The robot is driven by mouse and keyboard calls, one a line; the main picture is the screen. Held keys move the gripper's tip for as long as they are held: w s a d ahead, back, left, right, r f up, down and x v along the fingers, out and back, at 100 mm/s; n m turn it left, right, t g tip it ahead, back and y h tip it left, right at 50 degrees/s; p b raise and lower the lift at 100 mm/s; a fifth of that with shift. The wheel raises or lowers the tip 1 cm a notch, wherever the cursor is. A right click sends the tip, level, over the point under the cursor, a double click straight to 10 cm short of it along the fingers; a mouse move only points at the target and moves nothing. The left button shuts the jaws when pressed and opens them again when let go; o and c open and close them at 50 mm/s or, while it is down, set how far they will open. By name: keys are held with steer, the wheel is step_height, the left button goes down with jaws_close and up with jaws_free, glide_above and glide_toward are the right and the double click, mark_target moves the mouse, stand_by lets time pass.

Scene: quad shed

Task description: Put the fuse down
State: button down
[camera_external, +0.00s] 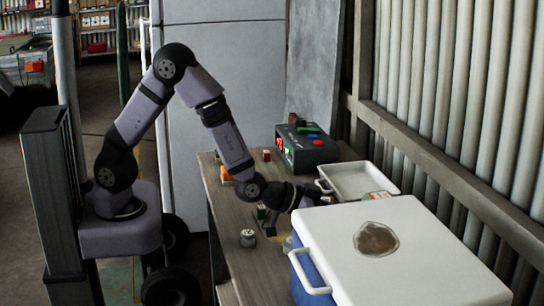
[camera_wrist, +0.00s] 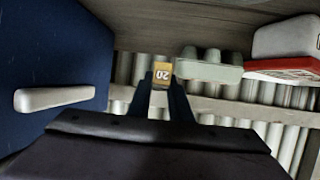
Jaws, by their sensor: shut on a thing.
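The fuse (camera_wrist: 161,74) is a small yellow block marked "20". In the wrist view it sits between the two fingertips of my gripper (camera_wrist: 162,84), which is shut on it. In the external view my gripper (camera_external: 322,199) is low over the workbench (camera_external: 222,202), between the cooler and the white tray. The fuse cannot be made out there. I cannot tell from these views whether the fuse touches any surface.
A blue cooler (camera_external: 308,274) with a white lid stands close beside my gripper; its handle shows in the wrist view (camera_wrist: 54,97). A white tray (camera_external: 331,180), a button box (camera_external: 305,147) and a small canister (camera_external: 248,238) are nearby. A grey-green carton (camera_wrist: 208,66) lies near the fuse.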

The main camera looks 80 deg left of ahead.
steer(key=shift+r, duration=2.05)
steer(key=w+a+f+n+y+b, duration=0.1)
steer(key=w+a+n+y, duration=0.15)
steer(key=a, duration=1.05)
step_height(320, 180, up, 2)
steer(key=n+g+y+b, duration=0.3)
steer(key=n+g+y, duration=0.1)
steer(key=n+y, duration=0.45)
glide_above(273, 169)
steer(key=shift+d+f+m, duration=0.2)
steer(key=shift+f+m, duration=0.1)
steer(key=shift+f, duration=0.1)
steer(key=shift+f+b, duration=0.45)
steer(key=shift+f, duration=4.55)
steer(key=shift+f, duration=0.1)
